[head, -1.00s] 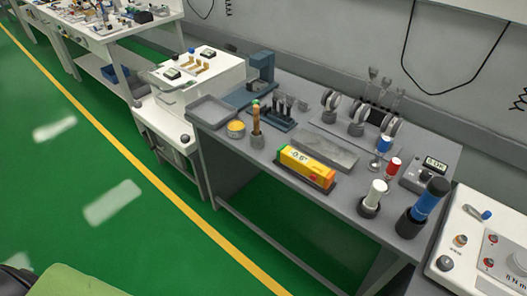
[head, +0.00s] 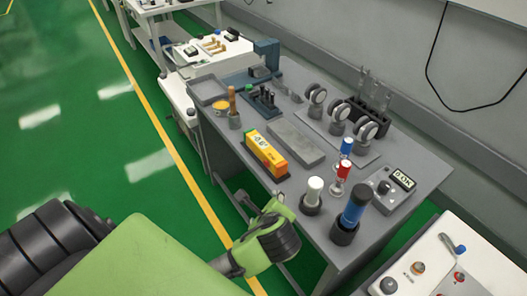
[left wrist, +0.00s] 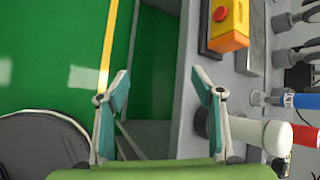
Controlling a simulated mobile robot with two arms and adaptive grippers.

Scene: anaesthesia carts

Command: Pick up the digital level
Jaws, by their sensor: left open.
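The digital level, a yellow-orange bar with a small display (head: 262,148), lies on the grey workbench (head: 225,150) near its front edge. It also shows, cut off, at the top of the left wrist view (left wrist: 228,25), with a red button on its yellow part. My left gripper (head: 275,207) is in front of the bench edge, apart from the level. In the left wrist view its two teal-padded fingers (left wrist: 162,82) are spread and empty, with floor and bench edge between them. My right gripper is not in view.
A white-topped holder (head: 312,194), a blue-handled tool (head: 354,208) and red and blue stamps stand right of the level. The white-topped holder (left wrist: 258,134) is close to my right-hand finger. A grey plate (head: 296,141) lies behind the level. The green floor is clear.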

